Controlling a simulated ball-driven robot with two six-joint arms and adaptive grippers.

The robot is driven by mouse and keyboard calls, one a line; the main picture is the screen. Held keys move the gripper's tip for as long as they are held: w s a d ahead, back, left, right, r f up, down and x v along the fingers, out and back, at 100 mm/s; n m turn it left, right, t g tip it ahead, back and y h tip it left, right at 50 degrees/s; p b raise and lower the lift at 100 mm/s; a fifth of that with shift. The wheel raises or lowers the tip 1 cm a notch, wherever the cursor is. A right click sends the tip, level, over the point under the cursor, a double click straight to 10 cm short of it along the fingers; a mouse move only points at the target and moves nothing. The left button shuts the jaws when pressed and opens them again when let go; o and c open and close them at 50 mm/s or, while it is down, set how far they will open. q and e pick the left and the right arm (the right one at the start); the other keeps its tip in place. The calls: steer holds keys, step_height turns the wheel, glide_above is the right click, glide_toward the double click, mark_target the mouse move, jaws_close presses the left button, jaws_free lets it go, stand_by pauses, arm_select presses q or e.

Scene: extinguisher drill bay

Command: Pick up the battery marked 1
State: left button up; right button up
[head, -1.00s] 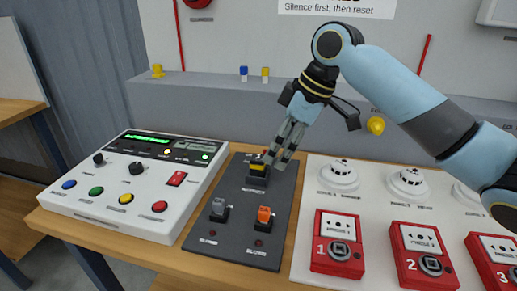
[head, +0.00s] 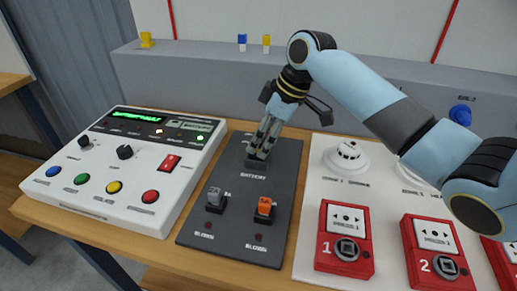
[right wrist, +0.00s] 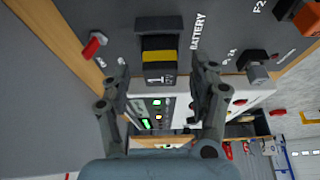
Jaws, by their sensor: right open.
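The battery (right wrist: 158,60) is a black block with a yellow band and a "1" on its end, in the right wrist view. It sits in the holder lettered BATTERY on the dark grey panel (head: 274,182). My right gripper (right wrist: 163,80) is open, with one finger on each side of the battery and a visible gap at each side. In the head view my right gripper (head: 265,140) is over the battery holder (head: 257,167), and its fingers mostly hide the battery. My left gripper is not in view.
A grey fuse (head: 216,198) and an orange fuse (head: 264,208) stand at the panel's front. The white control panel (head: 120,165) is at left. Red call points (head: 344,240) and a white detector (head: 346,156) are at right. A grey ledge (head: 190,85) runs behind.

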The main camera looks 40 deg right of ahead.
steer(key=shift+x, duration=1.05)
jaws_close()
